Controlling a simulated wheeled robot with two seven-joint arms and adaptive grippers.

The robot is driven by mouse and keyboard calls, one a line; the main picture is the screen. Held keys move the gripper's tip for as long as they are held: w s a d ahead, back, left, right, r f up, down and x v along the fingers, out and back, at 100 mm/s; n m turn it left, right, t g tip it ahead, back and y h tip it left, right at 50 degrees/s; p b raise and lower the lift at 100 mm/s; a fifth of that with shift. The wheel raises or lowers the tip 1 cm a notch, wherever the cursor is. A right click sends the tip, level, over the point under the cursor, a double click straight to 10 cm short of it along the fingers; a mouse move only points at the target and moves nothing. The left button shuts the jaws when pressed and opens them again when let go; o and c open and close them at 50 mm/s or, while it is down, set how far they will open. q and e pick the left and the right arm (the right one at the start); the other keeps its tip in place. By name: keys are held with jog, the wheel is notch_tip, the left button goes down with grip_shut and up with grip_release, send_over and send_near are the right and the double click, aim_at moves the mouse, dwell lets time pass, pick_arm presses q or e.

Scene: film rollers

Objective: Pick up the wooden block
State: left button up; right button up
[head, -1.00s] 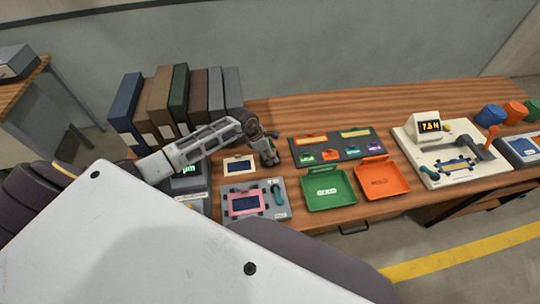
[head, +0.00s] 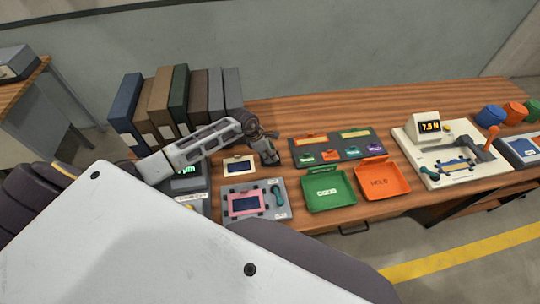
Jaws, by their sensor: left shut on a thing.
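My left gripper (head: 266,151) points down over the tabletop, right of the row of binders and just right of a small cream-framed card (head: 239,165). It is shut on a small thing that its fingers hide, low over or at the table. I cannot make out the wooden block as a separate thing anywhere in the head view, and I cannot tell its shape or colour in the fingers. My right gripper is not in view.
Binders (head: 180,100) stand behind my left arm. A grey fixture with a pink frame (head: 253,201) lies in front. A dark rack (head: 338,147), green tray (head: 327,190), orange tray (head: 382,178) and white tester (head: 462,166) are to the right. Bare wood shows behind the rack.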

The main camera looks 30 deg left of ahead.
pick_arm(q)
jog(key=shift+r, duration=0.2)
jog(key=shift+r+b, duration=0.75)
jog(key=shift+r, duration=4.1)
jog(key=o, duration=0.4)
jog(key=shift+c, duration=1.3)
